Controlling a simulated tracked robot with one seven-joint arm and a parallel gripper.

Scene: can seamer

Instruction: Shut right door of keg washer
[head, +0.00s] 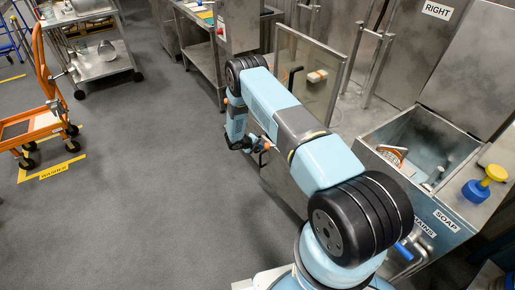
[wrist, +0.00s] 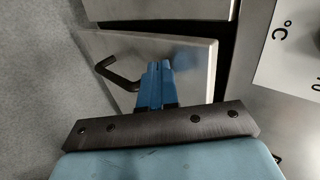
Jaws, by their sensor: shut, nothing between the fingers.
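A framed, see-through door (head: 309,76) stands open at upper centre of the head view, with a dark bent handle (head: 292,77) on its left side. In the wrist view a pale door panel (wrist: 190,50) with a black bent handle (wrist: 119,75) lies just beyond my gripper. I cannot tell for sure that both views show the same door. My gripper (wrist: 157,82) is shut and empty, its blue fingers over the panel, right of the handle. Any contact cannot be told. In the head view my gripper (head: 262,147) is small and partly hidden by my arm.
A steel sink (head: 420,140) and a blue-and-yellow bottle (head: 484,182) are at right, under a panel with a RIGHT label (head: 437,10). A steel bench (head: 200,45) stands behind. An orange trolley (head: 40,110) is at far left. Open grey floor (head: 140,190) lies between.

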